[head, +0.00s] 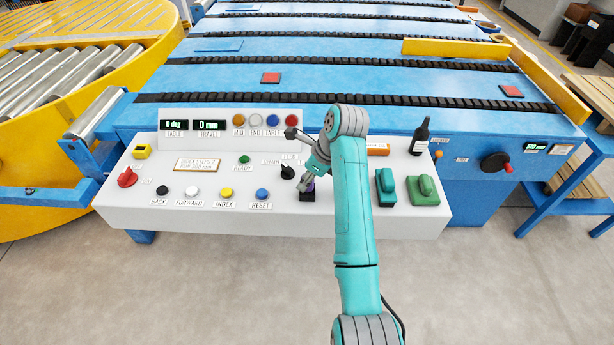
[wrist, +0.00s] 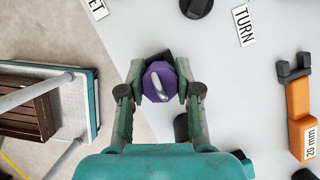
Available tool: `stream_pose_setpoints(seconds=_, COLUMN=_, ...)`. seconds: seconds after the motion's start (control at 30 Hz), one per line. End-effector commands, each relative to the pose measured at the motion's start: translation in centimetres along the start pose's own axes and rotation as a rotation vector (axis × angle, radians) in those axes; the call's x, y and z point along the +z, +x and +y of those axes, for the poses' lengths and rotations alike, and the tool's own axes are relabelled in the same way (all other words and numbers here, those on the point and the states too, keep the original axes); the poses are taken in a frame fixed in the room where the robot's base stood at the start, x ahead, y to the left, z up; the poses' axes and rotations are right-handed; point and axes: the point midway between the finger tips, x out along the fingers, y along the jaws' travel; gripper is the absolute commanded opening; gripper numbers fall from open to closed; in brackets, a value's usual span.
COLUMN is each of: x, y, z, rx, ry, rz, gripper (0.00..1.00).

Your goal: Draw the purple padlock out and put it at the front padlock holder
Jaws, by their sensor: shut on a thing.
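The purple padlock (wrist: 153,78) sits between my gripper's fingertips in the wrist view, with its silvery shackle towards the camera. My gripper (wrist: 160,92) is shut on it, one finger on each side. In the head view my gripper (head: 309,182) is low over the front of the white console, right of the blue RESET button; only a sliver of purple shows there. A black block (head: 307,196) lies right below the fingertips. I cannot tell whether the padlock is still seated in it. No holder is clearly marked as the front one.
The white console (head: 170,212) has several push buttons and a black selector knob (head: 288,172) close to my gripper.

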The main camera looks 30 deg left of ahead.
Motion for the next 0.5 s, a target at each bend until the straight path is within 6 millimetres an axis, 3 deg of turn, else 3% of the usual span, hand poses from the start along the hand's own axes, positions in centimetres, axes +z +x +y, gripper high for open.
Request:
stream_pose_setpoints(seconds=0.17, x=-0.19, y=0.45, z=0.00, rx=0.000, ry=0.000, rz=0.000, gripper=0.00)
stream_pose_setpoints(seconds=0.2, x=-0.17, y=0.43, z=-0.01, rx=-0.001, ry=0.000, rz=0.000, gripper=0.41)
stream_pose_setpoints(seconds=0.3, x=-0.17, y=0.42, z=-0.01, rx=0.000, ry=0.000, rz=0.000, gripper=0.62)
stream_pose_setpoints(seconds=0.5, x=-0.17, y=0.42, z=0.00, rx=0.000, ry=0.000, rz=0.000, gripper=0.62)
